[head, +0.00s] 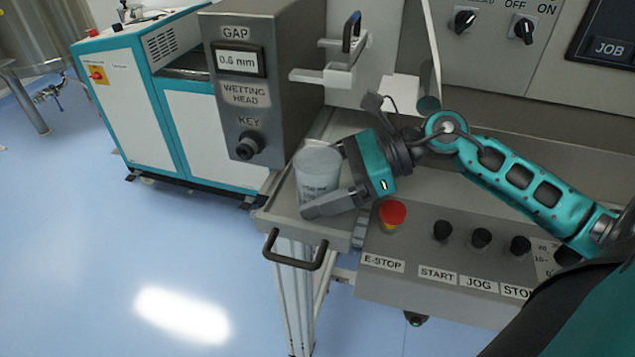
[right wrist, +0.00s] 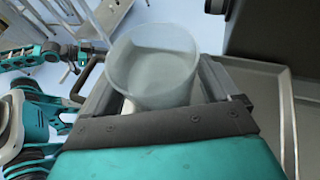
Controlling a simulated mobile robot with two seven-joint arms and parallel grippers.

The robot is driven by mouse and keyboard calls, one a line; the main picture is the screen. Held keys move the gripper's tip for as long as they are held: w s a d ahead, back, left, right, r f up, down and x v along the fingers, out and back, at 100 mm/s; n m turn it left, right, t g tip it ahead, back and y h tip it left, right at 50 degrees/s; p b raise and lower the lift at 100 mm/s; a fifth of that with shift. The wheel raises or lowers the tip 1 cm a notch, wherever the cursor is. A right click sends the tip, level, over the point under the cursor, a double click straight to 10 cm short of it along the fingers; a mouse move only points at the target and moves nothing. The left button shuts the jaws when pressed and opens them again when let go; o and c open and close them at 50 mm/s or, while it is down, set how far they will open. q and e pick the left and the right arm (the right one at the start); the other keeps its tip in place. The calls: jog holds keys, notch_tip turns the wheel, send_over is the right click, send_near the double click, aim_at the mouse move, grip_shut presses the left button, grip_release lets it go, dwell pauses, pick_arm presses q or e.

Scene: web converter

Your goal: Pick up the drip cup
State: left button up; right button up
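The drip cup (head: 318,168), a translucent pale cup, stands upright on the grey tray at the front left of the machine. It also shows in the right wrist view (right wrist: 153,68). My right gripper (head: 322,185) reaches in from the right, low down, with one finger in front of the cup and the other partly hidden behind it. In the right wrist view its fingers lie on both sides of the cup, with some room beside the lower cup wall, so they look open. My left arm shows small at the left of the right wrist view; its fingers are too small to read.
The grey tray (head: 285,212) has a low rim and a dark handle (head: 295,250) in front. A red E-stop button (head: 392,214) and black knobs stand close below my right arm. The wetting head box (head: 262,85) rises just behind left of the cup.

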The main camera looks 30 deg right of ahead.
jog(key=c, duration=0.9)
jog(key=shift+c, duration=0.3)
jog(key=shift+r, duration=0.1)
